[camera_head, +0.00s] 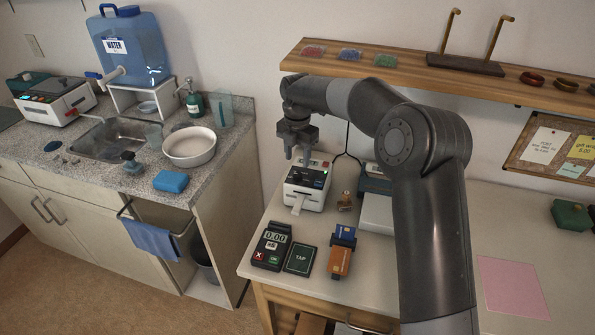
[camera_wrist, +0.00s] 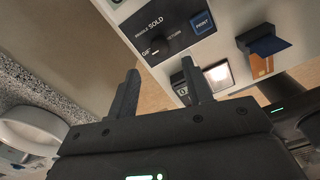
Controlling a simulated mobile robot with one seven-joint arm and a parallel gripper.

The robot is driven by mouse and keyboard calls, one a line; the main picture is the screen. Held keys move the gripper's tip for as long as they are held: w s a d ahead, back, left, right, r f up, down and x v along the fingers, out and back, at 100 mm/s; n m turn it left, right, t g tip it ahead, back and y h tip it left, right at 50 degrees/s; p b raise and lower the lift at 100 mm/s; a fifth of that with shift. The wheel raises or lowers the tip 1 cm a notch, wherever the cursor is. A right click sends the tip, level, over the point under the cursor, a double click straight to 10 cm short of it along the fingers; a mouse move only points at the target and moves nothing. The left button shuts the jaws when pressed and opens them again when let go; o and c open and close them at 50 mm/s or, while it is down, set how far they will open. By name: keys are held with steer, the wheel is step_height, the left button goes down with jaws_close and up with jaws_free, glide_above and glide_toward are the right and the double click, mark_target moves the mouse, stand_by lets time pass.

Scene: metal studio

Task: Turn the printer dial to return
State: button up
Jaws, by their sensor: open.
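The white printer (camera_head: 305,190) stands on the wooden desk, with a paper slip hanging from its front. A blue PRINT button (camera_wrist: 203,23) sits beside the panel. My gripper (camera_head: 297,158) is open and empty, above the printer's back left part in the head view. In the wrist view its two fingers (camera_wrist: 160,85) are apart, short of the dial and not visibly touching it.
A wooden shelf (camera_head: 420,75) runs above. A sink counter (camera_head: 85,165) is at left.

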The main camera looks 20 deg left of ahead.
mark_target(297, 174)
step_height(297, 174, down, 6)
steer(key=shift+f, duration=0.1)
steer(key=shift+c, duration=0.3)
steer(key=c, duration=0.9)
steer(key=shift+c, duration=0.2)
